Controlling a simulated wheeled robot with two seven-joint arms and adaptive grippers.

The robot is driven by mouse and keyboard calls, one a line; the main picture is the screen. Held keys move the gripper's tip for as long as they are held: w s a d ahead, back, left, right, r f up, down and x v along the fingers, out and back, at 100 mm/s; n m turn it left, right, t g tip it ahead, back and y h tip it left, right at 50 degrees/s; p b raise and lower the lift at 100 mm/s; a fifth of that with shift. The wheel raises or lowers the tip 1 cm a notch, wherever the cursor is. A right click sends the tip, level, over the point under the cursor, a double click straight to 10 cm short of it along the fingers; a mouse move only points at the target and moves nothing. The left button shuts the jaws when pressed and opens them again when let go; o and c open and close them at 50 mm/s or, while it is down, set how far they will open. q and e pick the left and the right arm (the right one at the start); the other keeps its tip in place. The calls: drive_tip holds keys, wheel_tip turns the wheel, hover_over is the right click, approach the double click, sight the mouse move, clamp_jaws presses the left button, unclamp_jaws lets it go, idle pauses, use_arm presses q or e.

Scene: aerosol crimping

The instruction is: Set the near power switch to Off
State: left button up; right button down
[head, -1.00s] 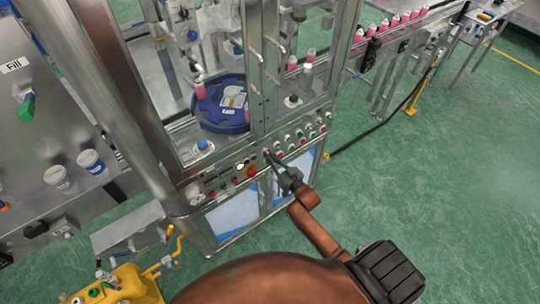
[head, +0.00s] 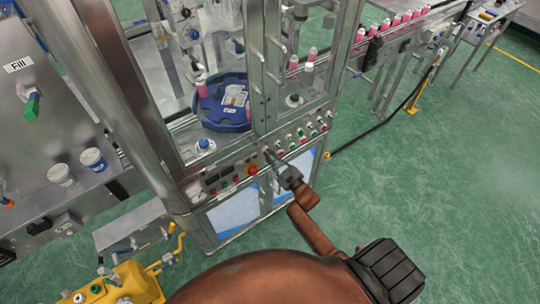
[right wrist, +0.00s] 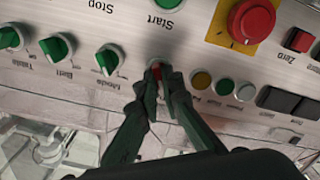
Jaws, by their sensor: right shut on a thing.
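The machine's front control panel (head: 225,180) runs along its lower edge in the head view. My right gripper (head: 268,154) reaches up to this panel. In the right wrist view, where the panel appears upside down, my right gripper (right wrist: 158,76) is shut on a small switch (right wrist: 155,70) with a red part showing between the fingertips. The fingers cover most of the switch, so its position and label cannot be read. My left gripper is not in view.
Beside the gripped switch are a green Mode knob (right wrist: 108,60) and small yellow (right wrist: 201,82) and green (right wrist: 226,87) lamps or buttons. A red emergency button (right wrist: 250,20) on a yellow plate and a Start button (right wrist: 165,3) are near.

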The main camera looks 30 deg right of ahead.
idle(0.4)
drive_tip(key=c, duration=2.1)
unclamp_jaws()
drive_tip(key=s, duration=1.2)
drive_tip(key=shift+d, duration=0.45)
drive_tip(key=s+f+m+g+h, duration=0.1)
drive_tip(key=s+f+g, duration=0.3)
drive_tip(key=f, duration=0.8)
drive_tip(key=s+f+m+g, duration=0.2)
drive_tip(key=s+f, duration=0.4)
drive_tip(key=f, duration=0.5)
drive_tip(key=s+f+m+g+h, duration=0.1)
drive_tip(key=s+f+g, duration=0.35)
drive_tip(key=f, duration=0.75)
drive_tip(key=s+a+f+g, duration=0.1)
drive_tip(key=s+f, duration=0.4)
drive_tip(key=s, duration=0.5)
drive_tip(key=s+a+f+m+g, duration=0.1)
drive_tip(key=s+a+f+g, duration=0.1)
drive_tip(key=s+f, duration=0.4)
drive_tip(key=s+a+f+g, duration=0.1)
drive_tip(key=s+f+g, duration=0.2)
drive_tip(key=s, duration=1.2)
wheel_tip(320, 180, down, 3)
drive_tip(key=shift+s+a+m, duration=0.25)
drive_tip(key=shift+s+m, duration=0.05)
drive_tip(key=shift+s, duration=0.1)
